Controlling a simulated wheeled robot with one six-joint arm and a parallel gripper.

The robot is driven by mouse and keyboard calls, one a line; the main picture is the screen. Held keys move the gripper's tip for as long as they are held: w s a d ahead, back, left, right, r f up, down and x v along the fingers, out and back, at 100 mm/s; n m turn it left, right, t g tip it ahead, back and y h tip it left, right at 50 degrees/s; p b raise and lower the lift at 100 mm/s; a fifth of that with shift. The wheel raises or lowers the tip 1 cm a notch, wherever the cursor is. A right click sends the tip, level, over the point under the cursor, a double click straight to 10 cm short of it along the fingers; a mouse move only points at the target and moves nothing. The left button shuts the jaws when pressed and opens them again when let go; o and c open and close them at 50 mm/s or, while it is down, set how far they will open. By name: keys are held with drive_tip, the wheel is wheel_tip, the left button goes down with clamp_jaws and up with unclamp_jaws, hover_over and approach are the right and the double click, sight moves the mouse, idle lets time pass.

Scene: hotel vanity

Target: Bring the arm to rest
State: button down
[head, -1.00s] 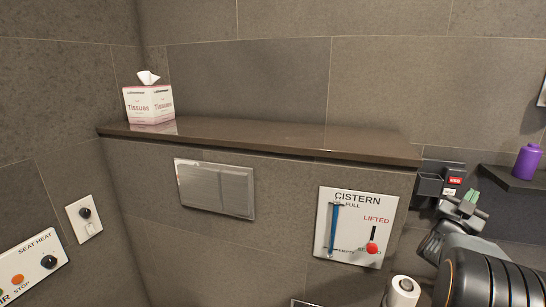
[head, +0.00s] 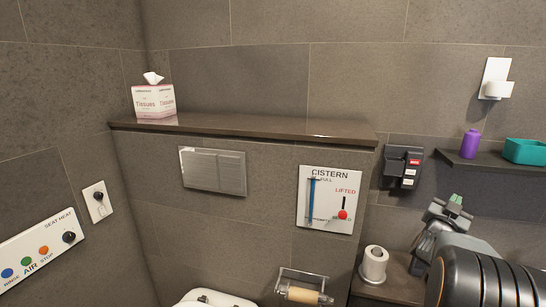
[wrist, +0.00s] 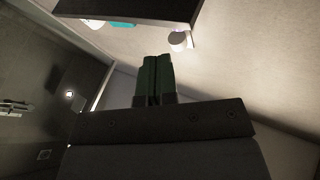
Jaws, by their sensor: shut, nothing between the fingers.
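My gripper (head: 455,203) shows at the lower right of the head view, at the end of my arm. It is raised in front of the wall, below the dark shelf, and holds nothing. In the wrist view the two green fingers (wrist: 154,78) are together with nothing between them. The dark underside of a shelf (wrist: 130,10) lies beyond them at the top of that view.
A purple bottle (head: 471,143) and a teal bin (head: 526,151) stand on the dark shelf (head: 480,163) near my gripper. A black wall box (head: 402,167) is left of it. A paper roll (head: 374,264) stands on a low ledge. The tissue box (head: 154,102) is far left.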

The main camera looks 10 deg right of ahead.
drive_tip(key=w+a+f+n+g+y, duration=0.1)
drive_tip(key=w+a+f+n+y, duration=0.2)
drive_tip(key=f+y, duration=0.5)
drive_tip(key=s+a+f+n+g+y+p, duration=0.2)
drive_tip(key=s+a+f+y+p, duration=0.15)
drive_tip(key=a, duration=0.55)
drive_tip(key=s+a+n+g+y+p, duration=0.3)
drive_tip(key=s+a+y, duration=0.15)
drive_tip(key=a, duration=0.65)
drive_tip(key=s+a+r+n+g+y+p, duration=0.1)
drive_tip(key=s+a+r+p, duration=0.3)
drive_tip(key=a, duration=0.4)
drive_tip(key=s+a+r+n+g+p, duration=0.1)
drive_tip(key=s+a+r+n+p, duration=0.3)
drive_tip(key=s+a+r, duration=0.3)
drive_tip(key=shift+s+a+r+n+g+y+p, duration=0.3)
drive_tip(key=shift+s+a+g+y+p, duration=0.1)
drive_tip(key=shift+a+p, duration=0.05)
